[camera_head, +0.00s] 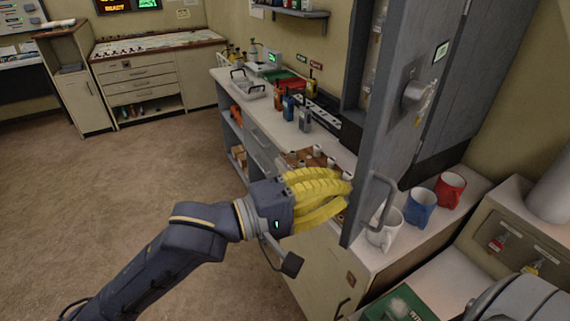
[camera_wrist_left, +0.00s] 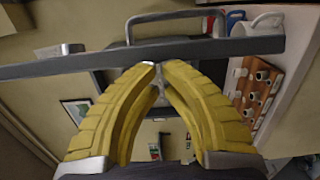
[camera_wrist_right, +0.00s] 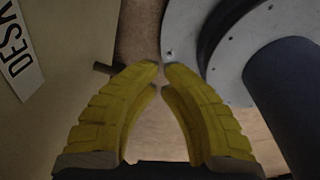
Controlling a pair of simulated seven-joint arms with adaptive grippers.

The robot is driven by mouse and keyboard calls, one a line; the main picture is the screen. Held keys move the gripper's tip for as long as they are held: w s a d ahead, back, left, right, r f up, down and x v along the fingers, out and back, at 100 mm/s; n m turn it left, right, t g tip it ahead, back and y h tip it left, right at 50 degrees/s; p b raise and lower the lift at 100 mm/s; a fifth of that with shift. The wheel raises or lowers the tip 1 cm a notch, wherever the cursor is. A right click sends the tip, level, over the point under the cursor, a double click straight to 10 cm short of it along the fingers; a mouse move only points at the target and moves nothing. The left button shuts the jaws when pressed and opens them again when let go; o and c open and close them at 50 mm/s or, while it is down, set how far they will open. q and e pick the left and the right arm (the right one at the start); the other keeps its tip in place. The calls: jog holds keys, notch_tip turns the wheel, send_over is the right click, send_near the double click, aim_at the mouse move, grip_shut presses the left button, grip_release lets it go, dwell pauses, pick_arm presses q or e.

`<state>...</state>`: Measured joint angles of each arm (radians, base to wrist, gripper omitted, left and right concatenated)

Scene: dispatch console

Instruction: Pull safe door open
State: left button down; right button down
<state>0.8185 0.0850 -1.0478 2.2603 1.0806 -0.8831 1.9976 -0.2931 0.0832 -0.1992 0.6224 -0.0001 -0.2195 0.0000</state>
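The grey safe door (camera_head: 393,130) stands swung out from its cabinet in the head view, with part of the interior (camera_head: 371,62) visible to its left. Its face has a bar handle (camera_head: 383,203) and a round lock with keys (camera_head: 415,97). My left gripper (camera_head: 347,187) is at the free edge, on the side away from the handle. In the left wrist view its yellow fingertips (camera_wrist_left: 160,66) meet just at the door edge (camera_wrist_left: 100,62); contact is unclear. The handle (camera_wrist_left: 222,18) lies beyond. My right gripper (camera_wrist_right: 161,66) is shut and empty, out of the head view.
White (camera_head: 384,229), blue (camera_head: 419,207) and red (camera_head: 450,190) mugs stand right of the door on the counter. Radios (camera_head: 304,119) and a stamp rack (camera_head: 308,157) sit to its left. A round grey base (camera_wrist_right: 200,50) is near my right gripper. Floor at left is clear.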

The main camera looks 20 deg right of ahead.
aim_at(388, 202)
pick_arm(q)
jog(key=s, duration=0.2)
jog(key=s+d, duration=0.1)
jog(key=s, duration=0.1)
jog(key=s+d, duration=0.1)
jog(key=s, duration=0.1)
jog(key=shift+d, duration=0.25)
jog(key=a, duration=0.7)
jog(key=shift+w+a, duration=0.15)
jog(key=shift+a, duration=0.1)
dwell(0.5)
jog(key=d, duration=0.7)
jog(key=shift+d, duration=0.3)
jog(key=shift+w+a, duration=0.25)
jog(key=shift+w, duration=0.05)
